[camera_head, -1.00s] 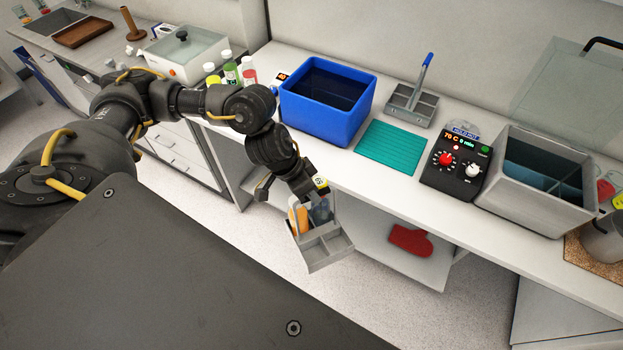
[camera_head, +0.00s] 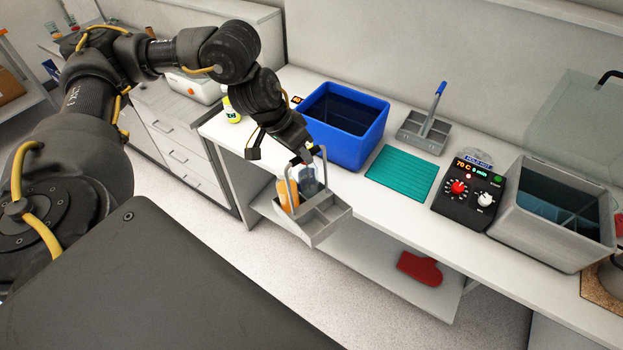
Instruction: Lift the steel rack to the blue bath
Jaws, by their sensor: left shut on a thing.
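The steel rack (camera_head: 325,217) hangs in the air in front of the counter's front edge, slightly tilted. It holds an orange bottle (camera_head: 288,196) and a blue-grey bottle (camera_head: 309,181) on its left side; its other visible compartments look empty. My left gripper (camera_head: 304,155) is shut on the rack's handle, above the rack; the fingertips are partly hidden. The blue bath (camera_head: 366,143), a square tub with dark liquid, stands on the counter just behind and right of the gripper. My right gripper is not in view.
A teal mat (camera_head: 402,174) lies right of the bath. Behind it stands a second grey rack with a blue handle (camera_head: 425,132). A control box (camera_head: 467,194) and a grey divided tank (camera_head: 553,215) stand further right. A red mitt (camera_head: 420,268) lies on the lower shelf.

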